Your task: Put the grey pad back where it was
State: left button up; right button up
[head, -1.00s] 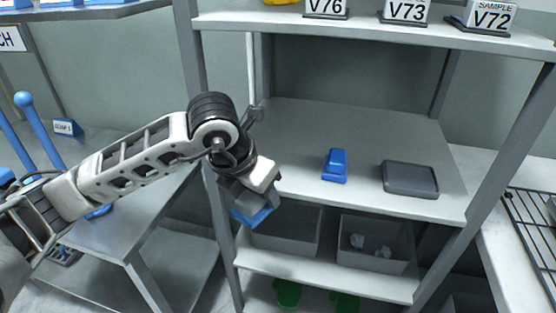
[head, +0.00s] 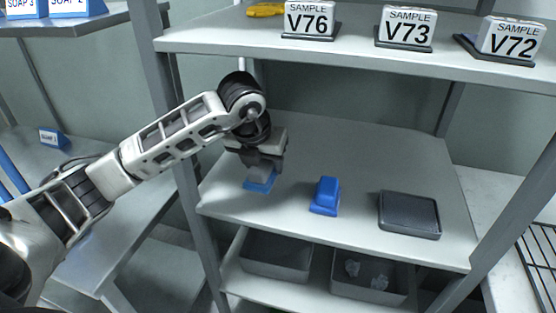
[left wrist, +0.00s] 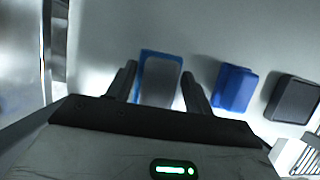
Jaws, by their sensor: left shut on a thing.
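The grey pad (left wrist: 159,80) has a grey top and a blue base. It sits between the two fingers of my left gripper (left wrist: 158,88) in the left wrist view, and the gripper is shut on it. In the head view the pad (head: 260,182) shows its blue base below my left gripper (head: 263,168), at the left part of the middle shelf (head: 320,150). The base is at or just above the shelf surface; I cannot tell if it touches. My right gripper is not in view.
A blue block-shaped pad (head: 325,196) stands right of the gripper, and a dark grey tray (head: 409,214) lies further right. Sample signs (head: 405,28) stand on the shelf above. Grey bins (head: 277,256) sit below. A shelf post (head: 183,180) is close on the left.

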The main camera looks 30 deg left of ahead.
aim_at(264, 171)
pick_arm(q)
jog(key=shift+w+a, duration=0.1)
jog(key=shift+w, duration=0.4)
notch_tip(264, 171, down, 3)
jog(key=shift+f+b, duration=0.2)
jog(key=shift+b, duration=0.95)
jog(key=shift+f, duration=0.1)
jog(key=o, duration=0.9)
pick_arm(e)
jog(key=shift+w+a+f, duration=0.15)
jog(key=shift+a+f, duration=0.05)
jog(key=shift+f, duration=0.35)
pick_arm(q)
jog(key=shift+r, duration=0.2)
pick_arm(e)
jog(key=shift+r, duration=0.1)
